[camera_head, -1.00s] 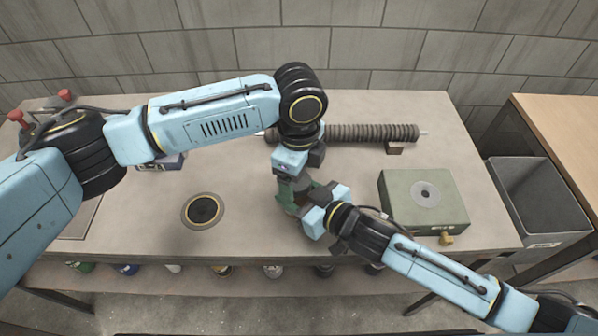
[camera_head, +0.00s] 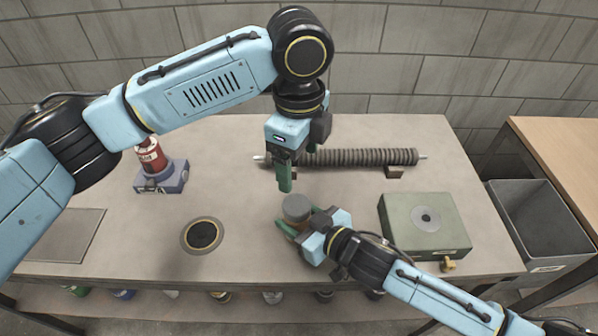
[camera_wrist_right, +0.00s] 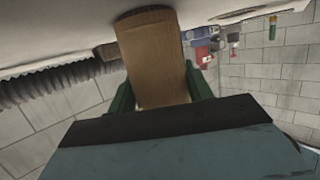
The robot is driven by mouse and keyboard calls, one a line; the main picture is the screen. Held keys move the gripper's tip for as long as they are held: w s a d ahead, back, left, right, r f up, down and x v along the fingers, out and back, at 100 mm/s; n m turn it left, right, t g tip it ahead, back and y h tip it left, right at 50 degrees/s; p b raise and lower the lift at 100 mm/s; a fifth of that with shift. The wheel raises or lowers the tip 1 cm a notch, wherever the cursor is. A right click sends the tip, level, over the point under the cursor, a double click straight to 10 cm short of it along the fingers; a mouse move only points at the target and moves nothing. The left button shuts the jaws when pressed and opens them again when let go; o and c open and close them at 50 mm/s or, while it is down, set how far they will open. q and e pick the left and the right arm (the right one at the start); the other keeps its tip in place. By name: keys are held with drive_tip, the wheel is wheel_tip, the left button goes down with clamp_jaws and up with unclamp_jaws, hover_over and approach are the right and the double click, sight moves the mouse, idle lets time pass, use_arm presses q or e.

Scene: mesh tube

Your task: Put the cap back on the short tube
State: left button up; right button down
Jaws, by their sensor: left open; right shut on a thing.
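The short tube (camera_head: 296,215) stands upright near the table's front middle, with a grey round top (camera_head: 296,202) that looks like its cap. How firmly the cap sits cannot be told. My right gripper (camera_head: 301,224) is shut around the tube from the right front, its green fingers on either side. In the right wrist view the tube is a tan cylinder (camera_wrist_right: 157,60) with a darker brown end band, between the green fingers (camera_wrist_right: 160,92). My left gripper (camera_head: 285,185) is open and empty, pointing down above and behind the tube, apart from it. Its fingers overlap in the view.
A long ribbed tube (camera_head: 365,157) lies on supports at the back. A green box (camera_head: 425,240) stands right of my right gripper. A black round opening (camera_head: 202,235) is left of the tube. A blue stand (camera_head: 163,182) holds a red item (camera_head: 150,157). A grey bin (camera_head: 545,225) is at right.

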use_arm(q)
drive_tip(key=shift+r, duration=0.3)
use_arm(e)
drive_tip(key=c, duration=0.5)
unclamp_jaws()
use_arm(q)
drive_tip(key=shift+r+p, duration=0.7)
drive_tip(key=shift+p, duration=0.05)
use_arm(e)
drive_tip(key=v, duration=1.3)
drive_tip(key=shift+s+d+r, duration=0.15)
drive_tip(key=shift+s, duration=0.1)
